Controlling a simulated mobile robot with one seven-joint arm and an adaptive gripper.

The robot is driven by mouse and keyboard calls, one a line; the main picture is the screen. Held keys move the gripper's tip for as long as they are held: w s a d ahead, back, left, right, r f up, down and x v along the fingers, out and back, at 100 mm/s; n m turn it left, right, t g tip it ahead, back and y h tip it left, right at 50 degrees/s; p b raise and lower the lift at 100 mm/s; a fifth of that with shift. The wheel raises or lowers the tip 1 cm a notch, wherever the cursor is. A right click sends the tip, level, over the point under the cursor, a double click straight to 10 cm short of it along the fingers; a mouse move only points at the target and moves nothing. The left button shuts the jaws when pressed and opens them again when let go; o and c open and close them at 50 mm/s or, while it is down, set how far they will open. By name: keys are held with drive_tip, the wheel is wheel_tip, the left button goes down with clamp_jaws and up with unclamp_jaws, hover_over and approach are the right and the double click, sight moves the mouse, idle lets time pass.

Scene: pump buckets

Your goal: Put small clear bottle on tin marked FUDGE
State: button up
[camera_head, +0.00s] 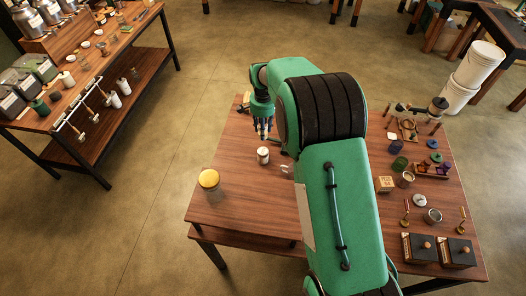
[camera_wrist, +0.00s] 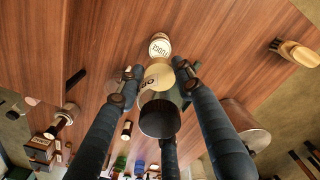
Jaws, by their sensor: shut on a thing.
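My gripper (camera_head: 264,133) points down over the table in the head view, just above and behind the tin. In the wrist view my gripper (camera_wrist: 157,82) has its dark fingers closed around the small clear bottle (camera_wrist: 158,112), which looks see-through with a dark round end toward the camera and a pale yellowish part near the fingertips. In the head view the tin (camera_head: 263,156) is a small white cylinder on the table. The bottle cannot be made out in the head view.
A yellow-lidded jar (camera_head: 209,182) stands on the table's left part. Small clear items (camera_head: 285,168) lie right of the tin. My arm hides the table's middle. Several cups, blocks and dark boxes (camera_head: 420,248) crowd the right side. Bare wood (camera_head: 235,160) lies left of the tin.

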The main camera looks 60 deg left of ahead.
drive_tip(key=shift+f, duration=0.1)
hover_over(263, 151)
drive_tip(key=shift+f, duration=3.05)
drive_tip(key=shift+f, duration=1.85)
drive_tip(key=shift+f, duration=0.2)
drive_tip(key=o, duration=1.2)
drive_tip(key=shift+r, duration=0.15)
wheel_tip(263, 151, up, 12)
drive_tip(key=shift+r, duration=0.1)
